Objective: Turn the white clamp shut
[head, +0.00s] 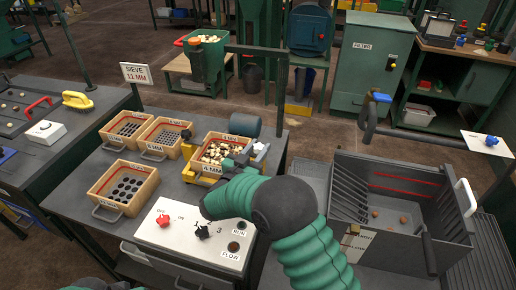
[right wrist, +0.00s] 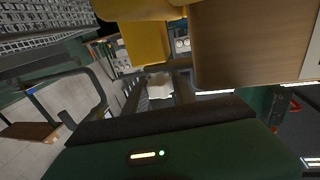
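My right arm comes from the lower right, and my right gripper (head: 243,160) is at the sieve's right side, mostly hidden by the arm. In the right wrist view the wooden frame (right wrist: 260,42) and yellow parts (right wrist: 147,40) are very close, with a small whitish block (right wrist: 160,86) beyond.
A control panel (head: 190,240) with red and black knobs is in front of the sieve. Three spare sieves (head: 124,187) stand to the left. A dark grey bin (head: 445,262) with a white handle (head: 465,197) is at the right. A grey cylinder (head: 245,125) is behind the sieve.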

